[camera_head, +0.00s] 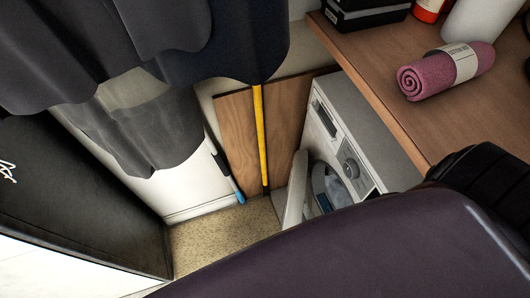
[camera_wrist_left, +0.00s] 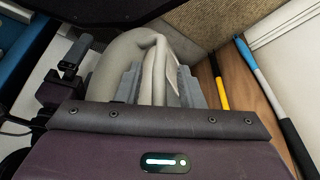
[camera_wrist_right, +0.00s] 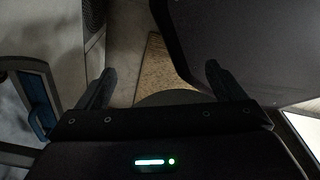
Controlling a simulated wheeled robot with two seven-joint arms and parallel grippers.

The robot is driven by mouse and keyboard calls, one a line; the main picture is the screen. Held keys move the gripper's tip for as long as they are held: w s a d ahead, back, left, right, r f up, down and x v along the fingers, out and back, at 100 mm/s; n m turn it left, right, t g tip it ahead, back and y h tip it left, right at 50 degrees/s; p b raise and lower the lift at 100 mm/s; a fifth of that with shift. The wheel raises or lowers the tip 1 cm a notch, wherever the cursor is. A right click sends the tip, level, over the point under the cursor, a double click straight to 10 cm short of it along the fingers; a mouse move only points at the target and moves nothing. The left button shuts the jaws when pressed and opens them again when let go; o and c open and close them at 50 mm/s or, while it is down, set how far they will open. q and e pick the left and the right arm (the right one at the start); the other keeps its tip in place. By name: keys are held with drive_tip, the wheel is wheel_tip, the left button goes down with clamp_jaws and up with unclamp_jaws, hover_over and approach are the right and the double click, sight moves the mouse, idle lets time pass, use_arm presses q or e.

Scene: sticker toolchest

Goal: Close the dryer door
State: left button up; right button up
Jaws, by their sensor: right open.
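The white dryer (camera_head: 355,140) stands under the wooden worktop in the head view. Its door (camera_head: 297,192) stands open on the left of the round opening, and some cloth shows inside. My arm hides the lower part of the dryer. In the left wrist view, the pale door (camera_wrist_left: 158,58) with its curved rim lies between and beyond the fingers of my left gripper (camera_wrist_left: 160,88). The fingers are apart; whether they press on the door I cannot tell. My right gripper (camera_wrist_right: 163,85) is open and empty, above the floor. Neither gripper shows in the head view.
A yellow pole (camera_head: 261,135) and a blue-tipped pole (camera_head: 228,172) lean near a wooden panel (camera_head: 236,130). Dark clothes (camera_head: 200,50) hang above. A rolled pink towel (camera_head: 425,82) lies on the worktop (camera_head: 455,125). Some speckled floor (camera_head: 215,240) is clear.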

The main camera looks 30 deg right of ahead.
use_arm(q)
drive_tip(key=p+v, duration=0.2)
drive_tip(key=v, duration=0.5)
drive_tip(key=shift+r+p, duration=0.35)
drive_tip(key=shift+r, duration=0.05)
drive_tip(key=shift+a, duration=0.1)
